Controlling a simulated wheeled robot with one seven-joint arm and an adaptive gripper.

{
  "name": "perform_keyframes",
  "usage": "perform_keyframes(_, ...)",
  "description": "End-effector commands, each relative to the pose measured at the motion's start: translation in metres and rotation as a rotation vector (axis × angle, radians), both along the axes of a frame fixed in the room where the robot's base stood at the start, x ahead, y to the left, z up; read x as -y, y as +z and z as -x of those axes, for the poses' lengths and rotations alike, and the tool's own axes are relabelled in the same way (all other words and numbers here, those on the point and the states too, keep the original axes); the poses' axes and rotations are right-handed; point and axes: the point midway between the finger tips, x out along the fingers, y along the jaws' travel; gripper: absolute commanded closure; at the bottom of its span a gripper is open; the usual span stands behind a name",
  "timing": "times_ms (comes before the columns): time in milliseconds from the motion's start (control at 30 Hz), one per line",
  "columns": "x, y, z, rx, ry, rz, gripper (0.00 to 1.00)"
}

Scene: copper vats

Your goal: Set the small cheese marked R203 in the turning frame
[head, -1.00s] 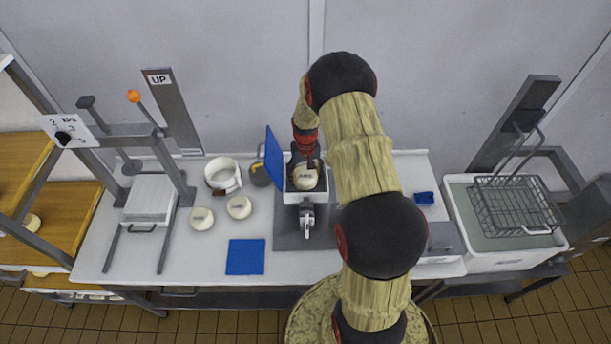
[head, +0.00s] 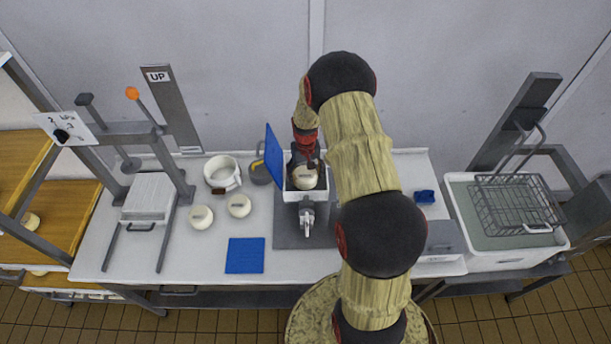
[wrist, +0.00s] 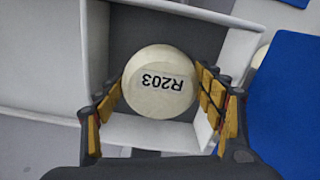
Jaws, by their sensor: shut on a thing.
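The small cheese marked R203 (wrist: 160,82) is a pale round, its label upside down in the wrist view. In the head view the cheese (head: 305,177) sits within the white turning frame (head: 291,196), whose blue lid (head: 273,156) stands raised at its left. My gripper (wrist: 163,112) is shut on the cheese, with yellow-padded fingers on both sides of it. The frame's white walls (wrist: 232,60) surround the cheese and fingers in the wrist view. I cannot tell whether the cheese touches the frame's floor.
Two other cheeses (head: 201,217) (head: 239,206) lie left of the frame, near a white ring mould (head: 223,173). A blue cloth (head: 245,255) lies at the front. A press (head: 150,197) stands at left, and a wire basket (head: 517,203) over a tub at right.

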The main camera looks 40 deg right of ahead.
Motion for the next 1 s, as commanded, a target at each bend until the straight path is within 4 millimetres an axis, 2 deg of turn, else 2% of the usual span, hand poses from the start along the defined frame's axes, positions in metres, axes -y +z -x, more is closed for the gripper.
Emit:
perform_keyframes(33, 0.000, 0.001, -0.001, 0.001, 0.000, 0.000, 0.71)
perform_keyframes(67, 0.000, 0.001, -0.001, 0.001, 0.000, 0.000, 0.31)
perform_keyframes(100, 0.000, 0.001, -0.001, 0.001, 0.000, 0.000, 0.28)
perform_keyframes(433, 0.000, 0.000, 0.000, 0.000, 0.000, 0.000, 0.10)
perform_keyframes(767, 0.000, 0.001, 0.000, -0.001, 0.000, 0.000, 0.10)
perform_keyframes(1000, 0.000, 0.016, 0.000, 0.000, 0.000, 0.000, 0.10)
